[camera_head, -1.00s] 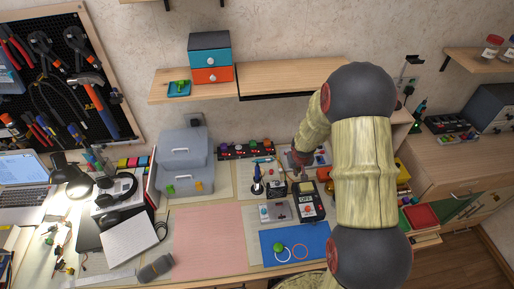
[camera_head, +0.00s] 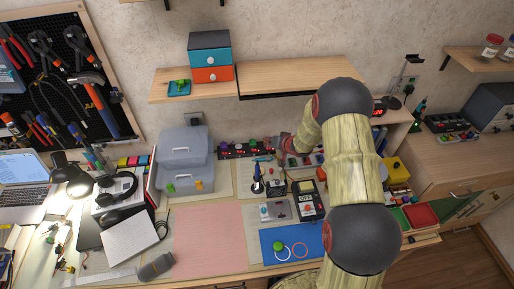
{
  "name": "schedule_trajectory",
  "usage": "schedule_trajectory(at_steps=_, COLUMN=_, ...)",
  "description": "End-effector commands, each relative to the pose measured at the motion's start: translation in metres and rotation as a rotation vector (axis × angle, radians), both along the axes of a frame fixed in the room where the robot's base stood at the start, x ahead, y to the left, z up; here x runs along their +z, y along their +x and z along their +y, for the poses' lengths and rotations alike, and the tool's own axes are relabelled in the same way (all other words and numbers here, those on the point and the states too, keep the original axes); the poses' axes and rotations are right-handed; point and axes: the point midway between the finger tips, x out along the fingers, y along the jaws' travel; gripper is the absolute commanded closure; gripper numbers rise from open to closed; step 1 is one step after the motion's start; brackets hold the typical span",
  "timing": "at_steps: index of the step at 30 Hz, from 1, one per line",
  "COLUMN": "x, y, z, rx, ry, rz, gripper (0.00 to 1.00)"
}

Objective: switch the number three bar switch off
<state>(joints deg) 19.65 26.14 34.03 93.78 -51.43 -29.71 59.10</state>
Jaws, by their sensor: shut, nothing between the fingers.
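A black bar (camera_head: 236,151) with a row of several small coloured switches lies at the back of the desk, against the wall. Its numbers and the on or off positions of its switches are too small to read. My gripper (camera_head: 281,151) is at the right end of this bar, small and partly hidden by my arm. Its fingers look closed with nothing in them. I cannot tell whether they touch the bar.
A grey case (camera_head: 184,158) stands left of the bar. A dark upright tool (camera_head: 257,180), a black box marked OFF (camera_head: 308,202) and a light panel (camera_head: 305,162) are close in front or to the right. A shelf (camera_head: 290,76) overhangs behind. The pink mat (camera_head: 210,240) is clear.

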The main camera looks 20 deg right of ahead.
Motion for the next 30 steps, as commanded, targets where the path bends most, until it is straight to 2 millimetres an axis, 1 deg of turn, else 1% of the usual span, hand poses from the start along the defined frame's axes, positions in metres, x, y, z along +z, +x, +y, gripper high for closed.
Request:
schedule_trajectory(at_steps=5, x=-0.004, y=0.003, z=0.001, rx=0.001, ry=-0.001, rz=0.001, gripper=1.00)
schedule_trajectory(at_steps=8, x=-0.012, y=0.012, z=0.003, rx=0.001, ry=-0.001, rz=0.001, gripper=1.00)
schedule_trajectory(at_steps=22, x=-0.070, y=0.078, z=0.015, rx=0.001, ry=-0.002, rz=0.002, gripper=1.00)
schedule_trajectory(at_steps=25, x=-0.085, y=0.076, z=0.022, rx=0.001, ry=-0.001, rz=0.002, gripper=1.00)
schedule_trajectory(at_steps=30, x=-0.097, y=0.078, z=0.028, rx=-0.001, ry=-0.001, rz=0.000, gripper=1.00)
